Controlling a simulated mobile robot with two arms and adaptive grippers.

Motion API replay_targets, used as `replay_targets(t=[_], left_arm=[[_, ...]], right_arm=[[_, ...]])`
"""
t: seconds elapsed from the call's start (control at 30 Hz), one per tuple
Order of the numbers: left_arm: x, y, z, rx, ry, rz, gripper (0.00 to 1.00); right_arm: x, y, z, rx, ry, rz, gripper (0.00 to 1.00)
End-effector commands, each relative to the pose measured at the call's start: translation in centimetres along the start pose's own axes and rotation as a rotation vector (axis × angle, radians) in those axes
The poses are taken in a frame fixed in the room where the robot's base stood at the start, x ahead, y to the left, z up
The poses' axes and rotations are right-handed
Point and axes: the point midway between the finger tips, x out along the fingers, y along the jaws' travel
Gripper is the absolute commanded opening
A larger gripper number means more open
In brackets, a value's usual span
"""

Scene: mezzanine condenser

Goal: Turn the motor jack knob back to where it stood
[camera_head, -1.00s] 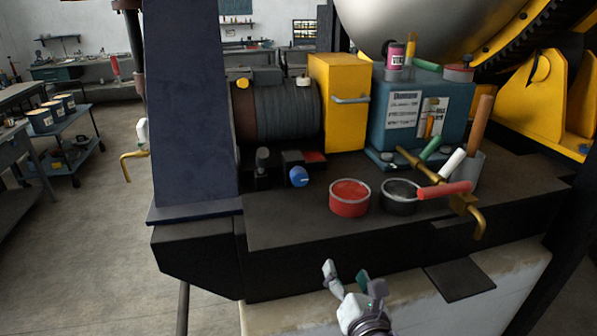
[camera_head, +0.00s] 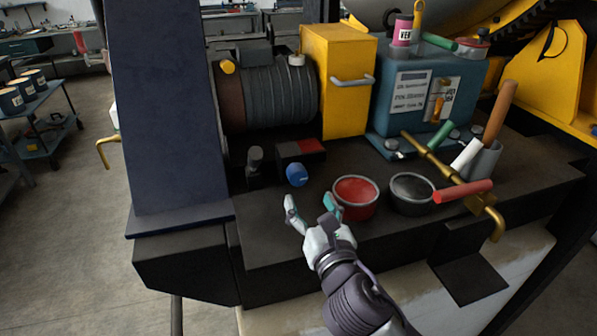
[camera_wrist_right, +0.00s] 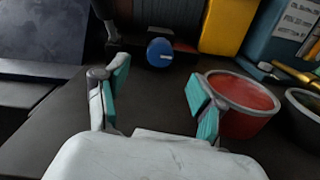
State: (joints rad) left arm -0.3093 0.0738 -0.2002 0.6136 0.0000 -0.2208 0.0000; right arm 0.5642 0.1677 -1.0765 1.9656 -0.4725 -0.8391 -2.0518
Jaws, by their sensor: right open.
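The motor jack knob appears to be the round blue knob (camera_head: 297,175) with a pale mark, low in front of the ribbed motor (camera_head: 268,92). The knob also shows in the right wrist view (camera_wrist_right: 160,52), ahead of the fingers and centred between them. My right gripper (camera_head: 312,208) is open and empty over the dark bench top, a short way in front of the knob and not touching it. In the right wrist view its teal-padded fingers (camera_wrist_right: 160,92) are spread wide. My left gripper is not in view.
A red-filled tin (camera_head: 355,197) stands close to the right of my right gripper, with a dark tin (camera_head: 411,193) beside it. A brass bar (camera_head: 450,180) with a red handle lies farther right. A dark blue column (camera_head: 165,110) rises at left.

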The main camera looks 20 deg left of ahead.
Motion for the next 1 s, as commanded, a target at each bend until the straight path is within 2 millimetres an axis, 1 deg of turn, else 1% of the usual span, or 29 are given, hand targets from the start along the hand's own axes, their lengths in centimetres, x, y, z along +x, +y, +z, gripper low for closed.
replay_targets(t=[0.03,0.2,0.3,0.4,0.57,0.83,0.87,1.0], left_arm=[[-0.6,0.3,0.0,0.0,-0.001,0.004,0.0],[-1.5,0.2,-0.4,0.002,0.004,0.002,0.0],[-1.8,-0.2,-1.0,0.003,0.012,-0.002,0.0],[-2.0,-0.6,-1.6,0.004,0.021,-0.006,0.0],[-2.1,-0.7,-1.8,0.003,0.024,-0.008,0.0],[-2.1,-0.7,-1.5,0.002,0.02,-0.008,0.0],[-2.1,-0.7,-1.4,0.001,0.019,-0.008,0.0],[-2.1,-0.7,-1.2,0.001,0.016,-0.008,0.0]], right_arm=[[1.3,0.1,0.4,0.0,0.0,-0.002,0.68],[4.8,0.1,0.3,0.002,0.0,-0.001,0.68],[6.3,0.1,0.2,0.002,0.001,0.0,0.68],[7.4,0.0,0.1,0.002,0.0,-0.001,0.68],[8.2,0.0,0.1,0.001,0.0,0.0,0.68],[8.3,0.0,0.0,0.001,0.0,0.0,0.68],[8.3,0.0,0.0,0.001,0.0,0.0,0.65],[8.3,0.0,0.0,0.001,0.0,0.0,0.41]])
